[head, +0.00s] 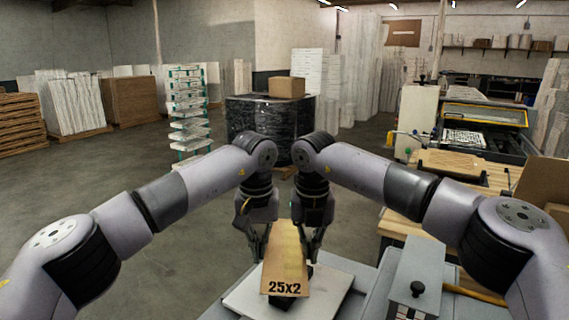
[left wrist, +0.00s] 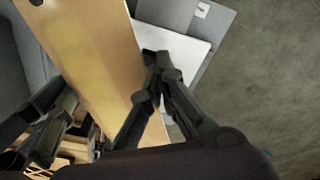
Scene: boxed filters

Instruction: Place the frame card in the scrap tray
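The frame card (head: 286,262) is a long tan board marked "25x2" at its near end, between my two grippers in the head view. It also shows in the left wrist view (left wrist: 98,62), running from upper left to lower middle. My left gripper (head: 259,259) is at its left edge; in the left wrist view its fingertips (left wrist: 158,62) are close together at that edge. My right gripper (head: 312,260) is at the opposite edge, its fingers partly hidden. Both look shut on the card's edges. I cannot make out which thing is the scrap tray.
A pale flat sheet or panel (head: 330,296) lies on a grey surface beneath the card. A grey block with a black knob (head: 417,270) stands to the right, beside a wooden bench (head: 470,178). A black-wrapped pallet (head: 243,113) stands ahead. The floor at left is open.

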